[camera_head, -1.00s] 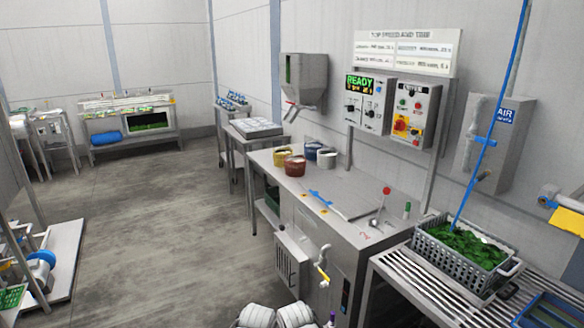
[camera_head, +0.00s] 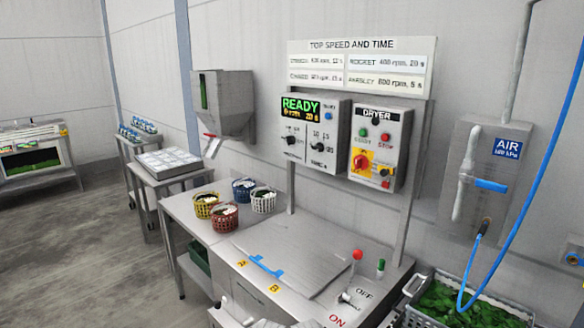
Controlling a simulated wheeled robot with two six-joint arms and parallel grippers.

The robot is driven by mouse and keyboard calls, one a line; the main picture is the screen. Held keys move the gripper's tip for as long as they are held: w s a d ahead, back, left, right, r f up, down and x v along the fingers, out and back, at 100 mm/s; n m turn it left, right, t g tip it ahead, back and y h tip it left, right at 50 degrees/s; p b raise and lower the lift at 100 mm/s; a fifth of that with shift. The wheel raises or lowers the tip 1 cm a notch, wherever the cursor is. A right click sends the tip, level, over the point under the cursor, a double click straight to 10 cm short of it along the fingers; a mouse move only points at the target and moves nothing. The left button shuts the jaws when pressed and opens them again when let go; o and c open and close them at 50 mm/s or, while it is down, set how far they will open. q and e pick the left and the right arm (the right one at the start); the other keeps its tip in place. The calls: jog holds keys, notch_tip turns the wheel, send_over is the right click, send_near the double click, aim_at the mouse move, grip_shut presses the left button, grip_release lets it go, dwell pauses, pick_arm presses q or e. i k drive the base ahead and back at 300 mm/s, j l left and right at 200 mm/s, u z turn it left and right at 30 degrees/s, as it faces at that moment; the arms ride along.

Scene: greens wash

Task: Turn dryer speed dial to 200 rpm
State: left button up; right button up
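The dryer control panel (camera_head: 312,135) is a grey box on a stand above the steel machine top. Its display (camera_head: 300,109) reads READY in green, with a smaller orange line too blurred to read surely. Below it are two dark knobs, a left dial (camera_head: 290,140) and a right dial (camera_head: 318,145) with small number marks around it. The label that tells which is speed is too small to read, and the pointer settings are unclear.
A second box (camera_head: 380,146) marked DRYER has green and red buttons and a red-on-yellow switch. A sign (camera_head: 358,65) hangs above. A blue hose hangs right.

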aim_at(290, 140)
jog(key=i+j+z, duration=0.1)
jog(key=j, duration=0.25)
jog(key=i+j+z, duration=0.1)
jog(key=i+j, duration=0.2)
jog(key=i+j+z, duration=0.15)
jog(key=j, duration=0.25)
jog(key=i+j+z, duration=0.1)
jog(key=j, duration=0.25)
jog(key=i+j+z, duration=0.1)
jog(key=j, duration=0.3)
jog(key=i+j+z, duration=0.1)
jog(key=i+j, duration=0.15)
jog(key=j, duration=0.15)
jog(key=i+j+z, duration=0.1)
jog(key=j, duration=0.3)
